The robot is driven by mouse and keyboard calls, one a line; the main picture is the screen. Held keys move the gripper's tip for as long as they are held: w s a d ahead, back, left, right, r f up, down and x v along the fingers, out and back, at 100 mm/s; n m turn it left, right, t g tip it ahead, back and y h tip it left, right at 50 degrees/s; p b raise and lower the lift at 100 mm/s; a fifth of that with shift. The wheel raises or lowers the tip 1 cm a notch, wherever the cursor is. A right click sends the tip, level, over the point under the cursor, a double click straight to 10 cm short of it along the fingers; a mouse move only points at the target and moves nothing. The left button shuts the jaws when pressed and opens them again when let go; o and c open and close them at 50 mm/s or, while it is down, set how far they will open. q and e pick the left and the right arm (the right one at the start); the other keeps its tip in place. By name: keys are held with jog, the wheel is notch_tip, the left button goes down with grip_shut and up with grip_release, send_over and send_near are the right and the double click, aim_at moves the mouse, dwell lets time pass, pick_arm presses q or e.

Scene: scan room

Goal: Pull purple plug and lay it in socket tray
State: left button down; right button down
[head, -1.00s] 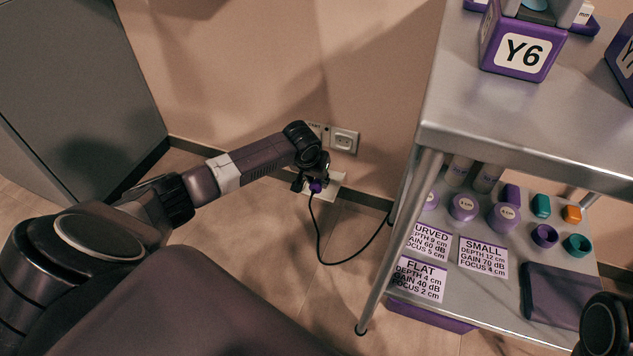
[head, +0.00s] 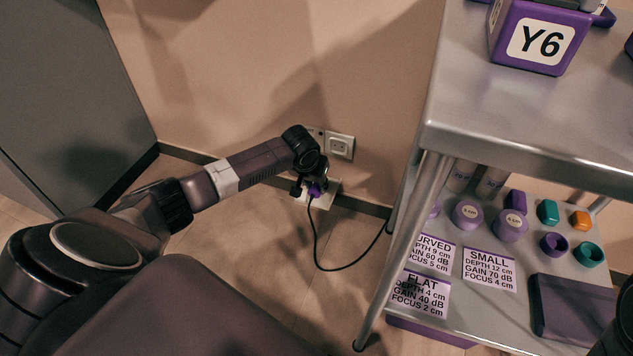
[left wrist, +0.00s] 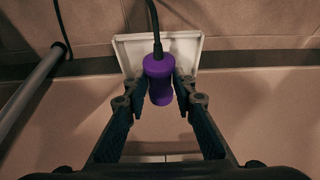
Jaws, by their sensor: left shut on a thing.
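The purple plug (left wrist: 159,80) is between the fingertips of my left gripper (left wrist: 157,90), which is shut on it. A black cord (left wrist: 154,20) runs from the plug. In the head view the plug (head: 315,190) and my left gripper (head: 312,184) are low by the wall, below the wall sockets. The white socket tray (head: 330,195) lies there; in the left wrist view the tray (left wrist: 190,50) shows behind the plug. I cannot tell whether the plug touches the tray. My right gripper is not in view; only a dark arm part shows at the lower right.
A wall socket (head: 341,146) is above the tray. A metal cart (head: 500,145) stands at the right, with a purple Y6 block (head: 538,37) on top and cards, caps and a dark purple case (head: 572,308) on its lower shelf. The cord (head: 345,268) loops on the floor toward the cart.

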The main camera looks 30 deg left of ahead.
pick_arm(q)
jog(key=shift+f, duration=0.2)
jog(key=c, duration=1.5)
grip_release()
jog(key=v, duration=1.2)
